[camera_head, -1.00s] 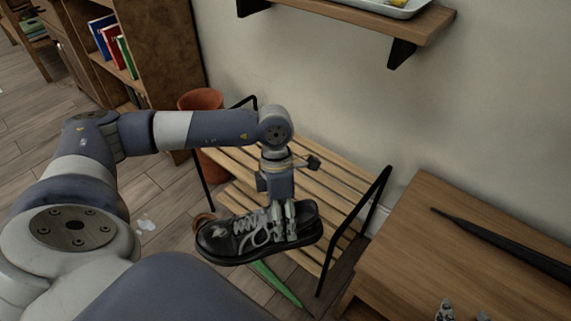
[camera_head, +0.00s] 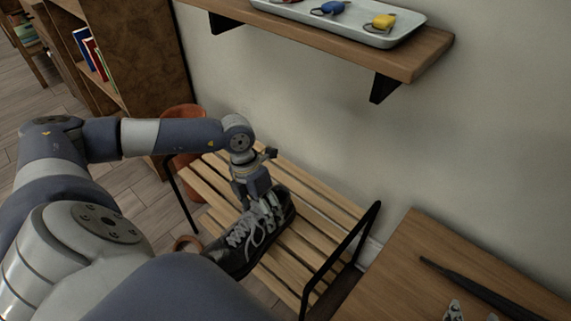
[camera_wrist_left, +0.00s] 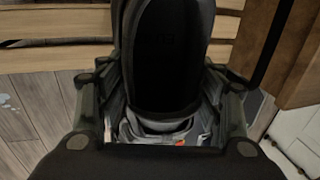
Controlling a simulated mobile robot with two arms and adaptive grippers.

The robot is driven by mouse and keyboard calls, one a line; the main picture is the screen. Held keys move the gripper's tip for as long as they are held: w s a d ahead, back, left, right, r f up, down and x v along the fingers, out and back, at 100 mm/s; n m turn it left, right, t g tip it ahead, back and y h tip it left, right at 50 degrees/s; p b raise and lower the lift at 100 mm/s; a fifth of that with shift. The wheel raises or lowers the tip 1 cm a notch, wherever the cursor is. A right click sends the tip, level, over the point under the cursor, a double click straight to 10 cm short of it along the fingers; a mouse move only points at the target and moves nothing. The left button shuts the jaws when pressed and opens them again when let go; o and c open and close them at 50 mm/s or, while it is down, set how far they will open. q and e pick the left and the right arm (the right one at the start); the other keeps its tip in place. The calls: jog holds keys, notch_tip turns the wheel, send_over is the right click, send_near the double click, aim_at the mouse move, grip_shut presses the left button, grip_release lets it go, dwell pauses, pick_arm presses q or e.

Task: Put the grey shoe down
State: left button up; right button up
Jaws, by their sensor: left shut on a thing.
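The shoe (camera_head: 259,235) is dark grey to black with pale laces. My left gripper (camera_head: 262,200) is shut on it near the heel end, at the shoe's opening. The shoe is over the slats of the wooden rack (camera_head: 319,233), its toe pointing towards me at the lower left. I cannot tell whether its sole touches the slats. In the left wrist view the shoe (camera_wrist_left: 165,60) fills the middle, with slats (camera_wrist_left: 60,58) behind it. The tips of my right gripper (camera_head: 466,312) show at the bottom edge; their opening is unclear.
The rack has black side frames (camera_head: 342,258). A terracotta pot (camera_head: 183,120) stands behind its left end. A wooden cabinet (camera_head: 410,270) with a dark umbrella (camera_head: 480,283) on it is at the right. A wall shelf (camera_head: 335,46) holds a tray (camera_head: 385,38) with keys.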

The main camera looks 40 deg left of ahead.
aim_at(286, 193)
pick_arm(q)
jog(key=w, duration=0.3)
jog(key=w+b, duration=0.1)
jog(key=w, duration=0.2)
jog(key=w+f, duration=0.1)
jog(key=w, duration=0.2)
jog(key=shift+d+b, duration=0.2)
jog(key=shift+b, duration=0.15)
jog(key=w+f, duration=0.1)
jog(key=w+f+b, duration=0.1)
jog(key=w, duration=0.1)
jog(key=w+f+b, duration=0.1)
jog(key=w, duration=0.1)
jog(key=shift+f, duration=0.3)
jog(key=o, duration=1.5)
jog(key=shift+f, duration=0.15)
pick_arm(e)
jog(key=w+a+r+t+y, duration=0.1)
jog(key=r+t+y, duration=0.1)
jog(key=r+t, duration=0.3)
jog(key=w+a+r+t+y, duration=0.2)
jog(key=r+t, duration=0.4)
jog(key=r, duration=0.8)
jog(key=shift+a+r+n+t, duration=0.3)
pick_arm(q)
jog(key=shift+a, duration=0.1)
